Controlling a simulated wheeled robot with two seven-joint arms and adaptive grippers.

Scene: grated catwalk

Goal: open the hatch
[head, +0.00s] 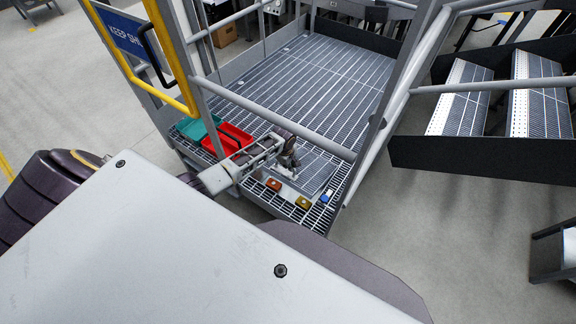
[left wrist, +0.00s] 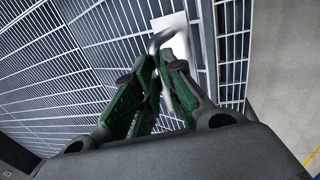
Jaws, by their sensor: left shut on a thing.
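The hatch (head: 318,172) is a grated panel in the near end of the catwalk floor. It looks about level with the floor; I cannot tell whether its edge is raised. My left gripper (head: 291,160) is over its near left part. In the left wrist view my left gripper (left wrist: 152,75) is shut on a bent metal handle (left wrist: 161,36), with a white plate (left wrist: 176,42) behind it. The fingers hide part of the handle. My right gripper is in neither view.
A teal bin (head: 196,128) and a red bin (head: 232,138) stand left of my gripper. Small orange (head: 273,184), yellow (head: 303,202) and blue (head: 325,197) items lie near the front edge. Grey railings (head: 285,128) and a yellow gate frame (head: 172,60) surround the grating.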

